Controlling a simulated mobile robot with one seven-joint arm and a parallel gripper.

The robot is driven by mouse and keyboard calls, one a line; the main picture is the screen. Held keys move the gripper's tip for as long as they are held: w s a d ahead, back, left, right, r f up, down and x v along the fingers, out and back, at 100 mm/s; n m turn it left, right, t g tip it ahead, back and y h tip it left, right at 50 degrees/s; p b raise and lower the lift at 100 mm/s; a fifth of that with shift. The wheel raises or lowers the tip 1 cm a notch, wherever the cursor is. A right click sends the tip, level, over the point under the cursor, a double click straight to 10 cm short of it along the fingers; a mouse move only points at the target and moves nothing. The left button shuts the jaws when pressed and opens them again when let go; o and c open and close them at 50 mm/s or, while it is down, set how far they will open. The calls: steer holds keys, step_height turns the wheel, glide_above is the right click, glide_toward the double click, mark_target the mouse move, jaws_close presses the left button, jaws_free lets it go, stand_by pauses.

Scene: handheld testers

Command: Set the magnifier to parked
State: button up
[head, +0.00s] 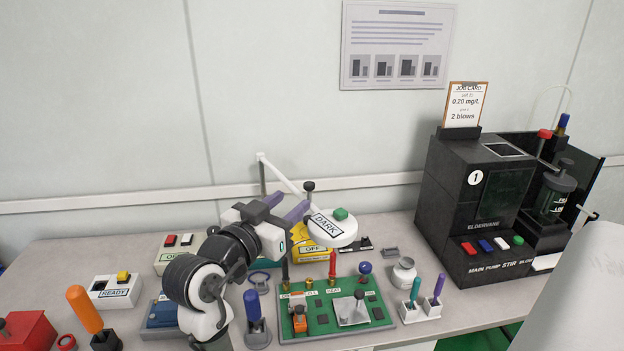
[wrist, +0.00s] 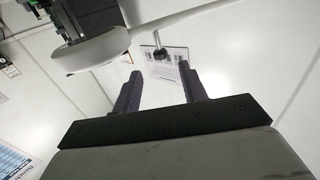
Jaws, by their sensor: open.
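The magnifier (head: 331,229) has a round white head labelled DARK, with a green button (head: 340,214) on top. It hangs from a white jointed arm (head: 284,178) fixed at the wall rail. A black knob (head: 308,187) stands on a stem beside the head. My gripper (head: 287,206) is open and empty, just left of the knob. In the wrist view my gripper (wrist: 160,82) shows two purple fingers apart, with the black knob (wrist: 160,54) seen between and beyond their tips. The white head (wrist: 90,52) lies to the left there. I cannot tell whether anything touches.
A green circuit board (head: 335,317) with upright parts lies below the head. A yellow OFF box (head: 312,254) stands behind it. A black pump machine (head: 478,205) stands at right. An orange-handled tool (head: 86,309) and a READY box (head: 115,290) are at left.

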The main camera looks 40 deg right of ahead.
mark_target(306, 188)
steer(key=p+x, duration=0.2)
steer(key=x, duration=0.8)
steer(key=shift+w, duration=0.1)
jaws_close()
